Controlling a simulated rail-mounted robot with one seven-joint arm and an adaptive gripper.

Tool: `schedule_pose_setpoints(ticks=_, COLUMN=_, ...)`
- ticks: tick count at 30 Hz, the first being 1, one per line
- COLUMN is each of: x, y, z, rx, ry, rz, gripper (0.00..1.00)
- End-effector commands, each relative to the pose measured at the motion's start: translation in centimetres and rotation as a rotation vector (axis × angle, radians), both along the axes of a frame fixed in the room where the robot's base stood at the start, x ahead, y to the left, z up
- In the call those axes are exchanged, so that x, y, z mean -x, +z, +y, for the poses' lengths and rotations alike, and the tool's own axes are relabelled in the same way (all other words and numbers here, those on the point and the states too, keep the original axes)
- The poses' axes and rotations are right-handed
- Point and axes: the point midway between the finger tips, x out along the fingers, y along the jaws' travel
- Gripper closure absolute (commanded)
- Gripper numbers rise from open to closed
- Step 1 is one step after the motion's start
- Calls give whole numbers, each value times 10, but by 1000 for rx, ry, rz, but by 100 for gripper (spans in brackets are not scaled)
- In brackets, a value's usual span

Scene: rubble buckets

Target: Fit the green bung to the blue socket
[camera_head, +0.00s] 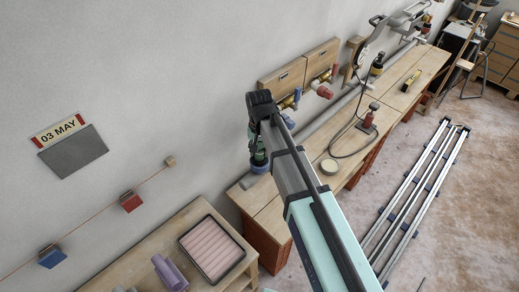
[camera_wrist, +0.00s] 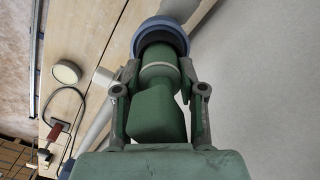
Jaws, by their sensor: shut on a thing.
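The green bung (camera_wrist: 155,112) is between the two fingers of my gripper (camera_wrist: 159,70) in the wrist view, and the fingers are shut on it. Its far end points at the blue socket (camera_wrist: 160,24), a round blue rim at the top of that view. A dark ring shows between bung and rim. I cannot tell how deep the bung sits or whether it touches the socket. In the head view my gripper (camera_head: 258,152) is by the wall above the bench, with the blue socket (camera_head: 260,167) just below. My arm hides part of this area.
A grey pipe (camera_head: 320,119) runs along the wooden bench (camera_head: 270,213). A round pale lid (camera_head: 329,167) and a red tool with a cable (camera_head: 368,121) lie on the bench to the right. Brass valves with red (camera_head: 324,91) and blue parts are on the wall behind.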

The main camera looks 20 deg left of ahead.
Motion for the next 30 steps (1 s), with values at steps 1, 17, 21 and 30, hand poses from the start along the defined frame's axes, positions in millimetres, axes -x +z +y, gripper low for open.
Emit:
schedule_pose_setpoints(ticks=1, x=0, y=0, z=0, rx=0, ry=0, rz=0, gripper=96)
schedule_pose_setpoints(ticks=17, x=0, y=0, z=0, rx=0, ry=0, rz=0, gripper=31)
schedule_pose_setpoints(ticks=21, x=0, y=6, z=0, rx=0, ry=0, rz=-1, gripper=31)
schedule_pose_setpoints(ticks=30, x=-1, y=53, z=1, rx=-1, ry=0, rz=-3, gripper=31)
